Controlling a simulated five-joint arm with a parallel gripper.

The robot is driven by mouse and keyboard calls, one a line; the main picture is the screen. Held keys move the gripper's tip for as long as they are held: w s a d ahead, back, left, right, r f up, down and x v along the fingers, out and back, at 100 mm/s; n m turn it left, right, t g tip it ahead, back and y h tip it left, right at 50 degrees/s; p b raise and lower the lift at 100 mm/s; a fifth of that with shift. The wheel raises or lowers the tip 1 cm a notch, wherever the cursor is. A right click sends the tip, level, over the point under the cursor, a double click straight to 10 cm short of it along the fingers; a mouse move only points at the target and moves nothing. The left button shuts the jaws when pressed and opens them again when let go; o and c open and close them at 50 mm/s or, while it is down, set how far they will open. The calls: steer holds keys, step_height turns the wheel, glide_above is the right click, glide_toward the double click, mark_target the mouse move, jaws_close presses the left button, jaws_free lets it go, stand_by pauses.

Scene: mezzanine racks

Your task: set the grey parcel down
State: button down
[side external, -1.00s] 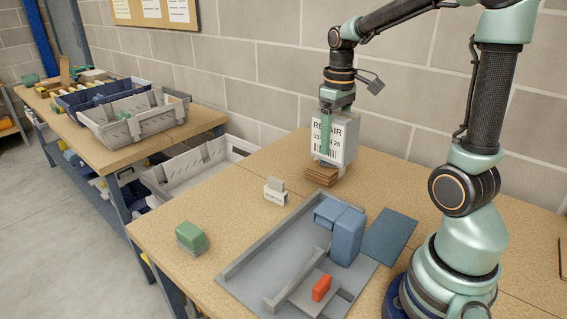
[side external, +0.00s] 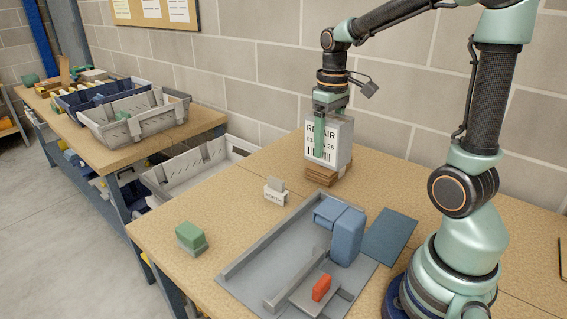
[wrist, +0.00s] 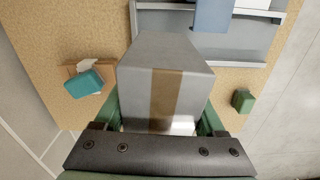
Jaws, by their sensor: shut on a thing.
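The grey parcel (side external: 341,139) is a box with a white label reading REPAIR on its near face. My gripper (side external: 319,136) is shut on it, with a green finger down the label side. The parcel is upright over a low stack of brown sheets (side external: 322,176); I cannot tell whether its bottom touches the stack. In the wrist view the parcel (wrist: 138,85) fills the middle between the fingers, with a brown tape strip down it.
A grey tray (side external: 244,268) with blue boxes (side external: 347,237) and a red block (side external: 321,288) lies in front. A small sign block (side external: 275,196), a green-topped block (side external: 191,236) and a blue mat (side external: 390,236) are on the bench. The wall is close behind.

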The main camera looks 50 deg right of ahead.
steer(key=s+d+r, duration=0.1)
steer(key=s+d, duration=0.4)
steer(key=d, duration=0.3)
steer(key=s+d+r+m, duration=0.1)
steer(key=s+d, duration=0.3)
steer(key=d, duration=0.4)
steer(key=shift+s+r, duration=0.3)
steer(key=shift+s, duration=0.1)
step_height(320, 180, down, 20)
steer(key=shift+r, duration=0.15)
jaws_free()
steer(key=shift+f, duration=0.2)
steer(key=shift+r, duration=0.1)
